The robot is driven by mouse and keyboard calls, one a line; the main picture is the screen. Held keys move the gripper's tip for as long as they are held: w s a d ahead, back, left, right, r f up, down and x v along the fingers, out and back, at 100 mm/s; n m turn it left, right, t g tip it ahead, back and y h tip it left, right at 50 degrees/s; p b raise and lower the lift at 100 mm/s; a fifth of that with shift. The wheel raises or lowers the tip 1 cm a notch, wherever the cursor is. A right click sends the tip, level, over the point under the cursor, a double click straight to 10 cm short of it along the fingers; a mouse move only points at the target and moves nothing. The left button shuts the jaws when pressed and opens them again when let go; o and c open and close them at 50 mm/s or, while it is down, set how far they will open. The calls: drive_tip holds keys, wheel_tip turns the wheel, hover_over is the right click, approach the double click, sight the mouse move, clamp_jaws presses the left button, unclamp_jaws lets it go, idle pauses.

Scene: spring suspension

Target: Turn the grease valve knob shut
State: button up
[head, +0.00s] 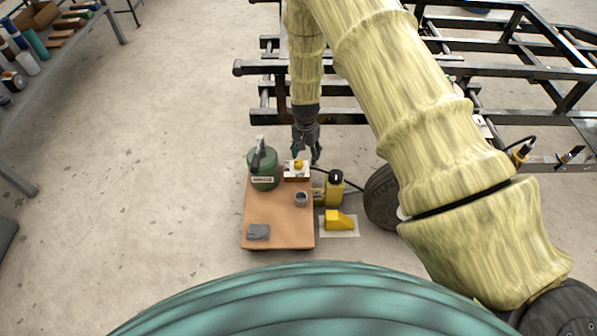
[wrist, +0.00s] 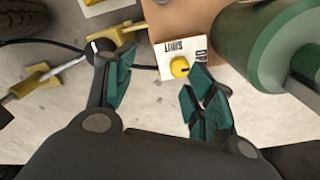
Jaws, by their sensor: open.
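The grease valve knob (wrist: 180,67) is small, round and yellow, on a white plate (wrist: 166,48) with dark lettering, partly readable as "SHUT". In the head view the yellow knob (head: 298,165) sits on a block at the far edge of a brown board. My gripper (head: 306,150) points down just beyond the block. In the wrist view my gripper (wrist: 155,95) is open with teal finger pads apart and nothing between them. The knob shows close to the right finger, ahead of its tip. I cannot tell whether they touch.
A green canister (head: 264,170) stands left of the knob, close to the right finger in the wrist view. A grey cup (head: 300,199) and grey cloth (head: 258,232) lie on the brown board (head: 275,215). A yellow wedge (head: 339,220), a tyre (head: 382,200) and black frame (head: 480,75) are to the right.

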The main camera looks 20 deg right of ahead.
drive_tip(key=m+b, duration=0.1)
drive_tip(key=b, duration=0.1)
hover_over(299, 161)
wheel_tip(299, 161, down, 11)
drive_tip(key=b, duration=0.4)
drive_tip(key=shift+s+r, duration=0.1)
drive_tip(key=c, duration=1)
